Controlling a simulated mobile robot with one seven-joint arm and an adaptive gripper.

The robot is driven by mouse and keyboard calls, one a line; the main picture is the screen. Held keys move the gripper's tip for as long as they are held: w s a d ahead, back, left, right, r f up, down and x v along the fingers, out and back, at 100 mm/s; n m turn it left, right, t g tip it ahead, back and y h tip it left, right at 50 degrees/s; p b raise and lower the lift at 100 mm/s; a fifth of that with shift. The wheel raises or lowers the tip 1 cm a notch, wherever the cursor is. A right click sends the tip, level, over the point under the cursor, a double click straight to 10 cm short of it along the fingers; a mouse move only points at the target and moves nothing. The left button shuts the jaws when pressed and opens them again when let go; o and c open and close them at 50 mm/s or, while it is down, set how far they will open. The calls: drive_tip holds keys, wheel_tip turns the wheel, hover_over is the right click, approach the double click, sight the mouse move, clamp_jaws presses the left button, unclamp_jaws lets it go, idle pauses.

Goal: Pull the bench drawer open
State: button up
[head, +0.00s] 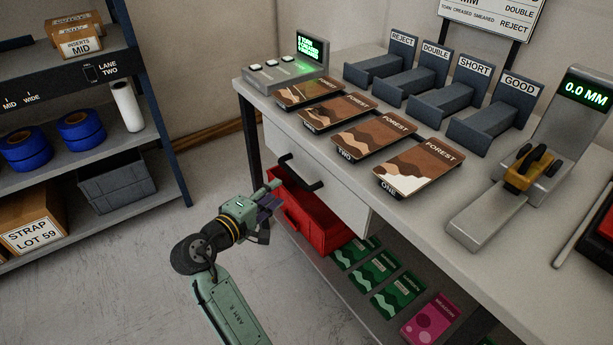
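The bench drawer has a pale grey front (335,200) under the left part of the bench top. It looks flush with the bench, so the drawer appears shut. A black bar handle (300,172) runs across its front. My gripper (270,212) is to the left of and below the handle, in front of the bench. Its fingers look spread apart, with nothing seen between them. A gap shows between the fingertips and the handle, and they do not appear to touch. How far the gripper is from the drawer front in depth is hard to tell.
A red bin (292,212) stands on the bench's lower shelf, just behind my gripper. Several green packs (373,270) lie beside it. The bench top (420,225) holds cards, trays and a gauge (490,215). A shelf rack (165,130) stands left; the floor between is clear.

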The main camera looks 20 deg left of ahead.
sight(294, 173)
drive_tip(key=p+x, duration=0.1)
drive_tip(key=x, duration=0.9)
drive_tip(key=shift+w, duration=0.15)
clamp_jaws()
idle(0.5)
